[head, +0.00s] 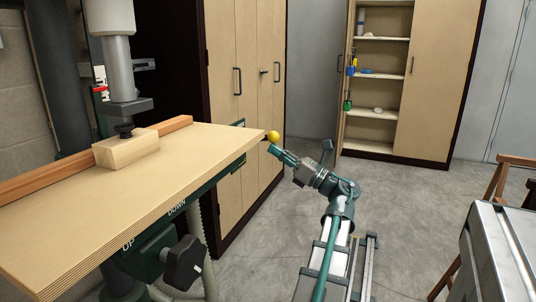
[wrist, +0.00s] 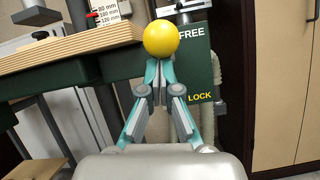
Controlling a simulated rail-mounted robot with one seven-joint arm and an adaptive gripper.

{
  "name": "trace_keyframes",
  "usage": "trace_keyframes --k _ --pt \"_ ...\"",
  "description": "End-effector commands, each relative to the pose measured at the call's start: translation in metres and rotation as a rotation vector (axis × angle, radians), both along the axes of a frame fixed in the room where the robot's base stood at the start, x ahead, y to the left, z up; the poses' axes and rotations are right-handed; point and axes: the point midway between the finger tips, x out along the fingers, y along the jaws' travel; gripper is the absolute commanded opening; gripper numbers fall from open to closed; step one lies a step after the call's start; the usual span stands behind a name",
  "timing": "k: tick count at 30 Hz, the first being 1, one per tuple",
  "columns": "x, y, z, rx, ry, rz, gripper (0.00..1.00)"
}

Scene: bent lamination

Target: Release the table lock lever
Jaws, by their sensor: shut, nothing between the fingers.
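The lock lever shows as a yellow ball knob (head: 273,136) at the far right corner of the wooden worktable (head: 190,165) in the head view. In the wrist view the yellow knob (wrist: 161,38) covers part of a green label plate (wrist: 198,65), level with the word FREE and above the word LOCK. The lever's rod is hidden. My gripper (head: 279,152) is right beside the knob in the head view. In the wrist view my gripper (wrist: 160,66) is shut and empty, its fingertips just below the knob. I cannot tell whether they touch it.
A wooden block (head: 126,150) sits under the press spindle on the table, by a long wooden fence. A black hand knob (head: 184,262) is below the table edge. Tall cabinets (head: 245,100) stand behind. A grey-topped bench (head: 505,250) is at right.

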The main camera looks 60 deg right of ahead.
Motion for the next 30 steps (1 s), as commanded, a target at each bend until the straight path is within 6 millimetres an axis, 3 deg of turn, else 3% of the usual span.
trace_keyframes --k 20,26,30 --pt "-0.005 -0.004 0.007 0.001 -0.012 -0.009 0.0" --pt "-0.002 -0.001 -0.008 0.0 -0.008 -0.006 0.0" --pt "0.002 0.004 -0.03 0.001 -0.005 -0.001 0.0"
